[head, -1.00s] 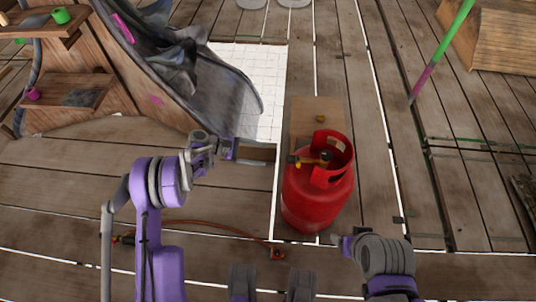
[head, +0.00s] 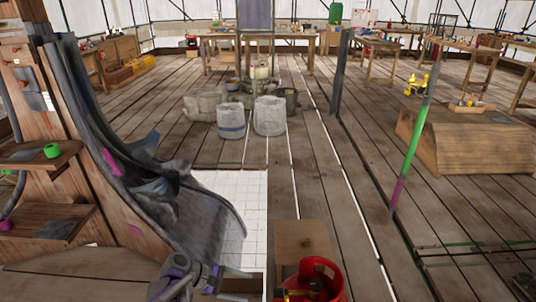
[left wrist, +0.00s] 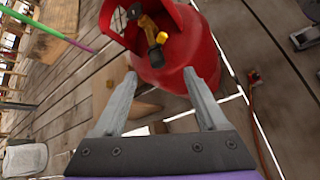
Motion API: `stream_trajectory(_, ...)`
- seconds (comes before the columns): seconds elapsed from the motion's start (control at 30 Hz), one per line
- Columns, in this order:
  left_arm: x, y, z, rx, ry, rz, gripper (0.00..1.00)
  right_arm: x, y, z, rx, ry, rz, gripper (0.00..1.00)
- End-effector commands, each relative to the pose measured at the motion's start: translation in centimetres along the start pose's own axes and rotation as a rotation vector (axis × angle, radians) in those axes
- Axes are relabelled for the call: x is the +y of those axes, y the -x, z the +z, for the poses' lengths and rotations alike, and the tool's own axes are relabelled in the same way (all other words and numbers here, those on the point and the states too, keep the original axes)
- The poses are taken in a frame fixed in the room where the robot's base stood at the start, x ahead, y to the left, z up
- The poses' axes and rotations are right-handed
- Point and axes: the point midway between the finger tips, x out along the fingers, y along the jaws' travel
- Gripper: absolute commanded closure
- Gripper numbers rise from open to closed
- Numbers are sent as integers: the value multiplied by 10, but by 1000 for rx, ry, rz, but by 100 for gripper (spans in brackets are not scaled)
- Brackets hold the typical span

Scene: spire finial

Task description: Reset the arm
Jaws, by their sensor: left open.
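My left gripper (head: 235,280) is at the bottom of the head view, left of the red gas cylinder (head: 326,272). In the left wrist view its two grey fingers (left wrist: 160,78) are spread apart with nothing held between them. The red cylinder (left wrist: 170,72), with its collar and brass valve (left wrist: 155,36), shows just beyond the fingertips. The cylinder's lower part is cut off in the head view. My right gripper is out of view.
A wooden structure with shelves (head: 40,220) and a dark curved slide (head: 165,215) stands close on the left. A small wooden board (head: 303,240) lies behind the cylinder. A green and purple pole (head: 410,150) leans at right. Grey buckets (head: 270,116) stand ahead on plank floor.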

Motion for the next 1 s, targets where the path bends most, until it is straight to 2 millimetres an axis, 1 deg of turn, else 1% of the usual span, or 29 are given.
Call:
stream_trajectory(0.03, -4, 10, 17, 45, -50, -22, 25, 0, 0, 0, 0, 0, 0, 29)
stream_trajectory(0.17, -19, 34, 48, 162, -192, -86, 25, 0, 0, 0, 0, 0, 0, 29)
stream_trajectory(0.27, -37, 53, 70, 247, -307, -142, 25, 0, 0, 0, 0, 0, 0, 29)
stream_trajectory(0.37, -58, 72, 90, 329, -426, -203, 25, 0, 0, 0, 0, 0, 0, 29)
stream_trajectory(0.5, -94, 98, 115, 433, -599, -298, 25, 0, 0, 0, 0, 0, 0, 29)
stream_trajectory(0.57, -111, 108, 123, 475, -675, -342, 25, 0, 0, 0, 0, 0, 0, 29)
stream_trajectory(0.7, -151, 131, 138, 563, -852, -448, 25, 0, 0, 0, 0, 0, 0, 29)
stream_trajectory(0.8, -176, 143, 144, 612, -961, -518, 25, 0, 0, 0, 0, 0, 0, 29)
stream_trajectory(1.0, -216, 159, 149, 681, -1135, -634, 25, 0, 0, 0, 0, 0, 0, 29)
